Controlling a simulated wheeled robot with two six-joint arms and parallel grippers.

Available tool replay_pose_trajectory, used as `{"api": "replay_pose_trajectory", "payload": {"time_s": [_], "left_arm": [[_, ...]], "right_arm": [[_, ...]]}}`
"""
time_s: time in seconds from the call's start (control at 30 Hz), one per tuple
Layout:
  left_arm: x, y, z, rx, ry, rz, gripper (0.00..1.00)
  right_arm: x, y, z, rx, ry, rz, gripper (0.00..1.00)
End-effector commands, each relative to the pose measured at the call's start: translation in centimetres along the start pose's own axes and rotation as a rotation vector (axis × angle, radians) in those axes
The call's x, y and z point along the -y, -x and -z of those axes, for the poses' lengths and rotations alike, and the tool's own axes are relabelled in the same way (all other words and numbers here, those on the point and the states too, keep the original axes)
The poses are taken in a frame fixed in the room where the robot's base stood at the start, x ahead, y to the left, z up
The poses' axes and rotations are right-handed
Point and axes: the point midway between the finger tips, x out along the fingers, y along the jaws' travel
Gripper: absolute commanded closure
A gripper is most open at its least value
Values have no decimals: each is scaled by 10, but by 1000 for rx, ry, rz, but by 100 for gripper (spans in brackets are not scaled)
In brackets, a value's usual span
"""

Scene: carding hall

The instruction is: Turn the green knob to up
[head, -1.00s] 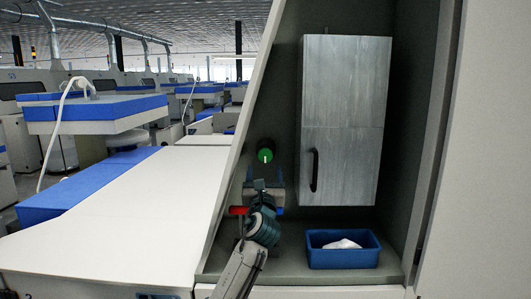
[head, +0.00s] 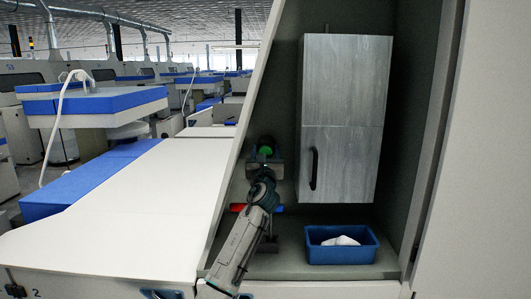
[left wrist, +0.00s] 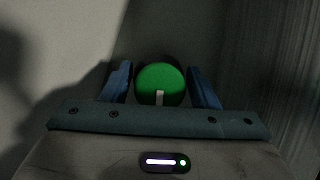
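The green knob (head: 265,150) is on the wall at the left side of the recess, partly hidden by my left gripper in the head view. In the left wrist view the round knob (left wrist: 160,80) sits between my two blue fingers, with a white mark at its lower edge in that picture. My left gripper (left wrist: 161,86) is open, one finger on each side of the knob. I cannot tell whether the fingers touch it. My right gripper is in neither view.
A grey cabinet (head: 343,90) with a black handle hangs right of the knob. A blue bin (head: 342,254) holding something white stands below it. A red-and-blue item (head: 237,208) shows behind my left arm. A white surface (head: 120,220) extends left.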

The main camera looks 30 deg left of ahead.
Motion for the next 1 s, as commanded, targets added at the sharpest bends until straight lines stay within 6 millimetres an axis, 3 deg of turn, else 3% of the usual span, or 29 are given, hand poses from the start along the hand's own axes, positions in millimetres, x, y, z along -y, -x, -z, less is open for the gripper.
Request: {"api": "replay_pose_trajectory", "payload": {"time_s": [0.03, 0.17, 0.57, 1.0], "left_arm": [[0, 0, 0, 0, 0, 0, 56], [0, 0, 0, 0, 0, 0, 79], [0, 1, 2, 1, 67, -28, 79], [-1, 2, 4, 2, 401, -166, 79]], "right_arm": [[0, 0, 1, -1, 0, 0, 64], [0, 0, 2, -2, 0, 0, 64], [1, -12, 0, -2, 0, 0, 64], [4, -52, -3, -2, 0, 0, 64]]}}
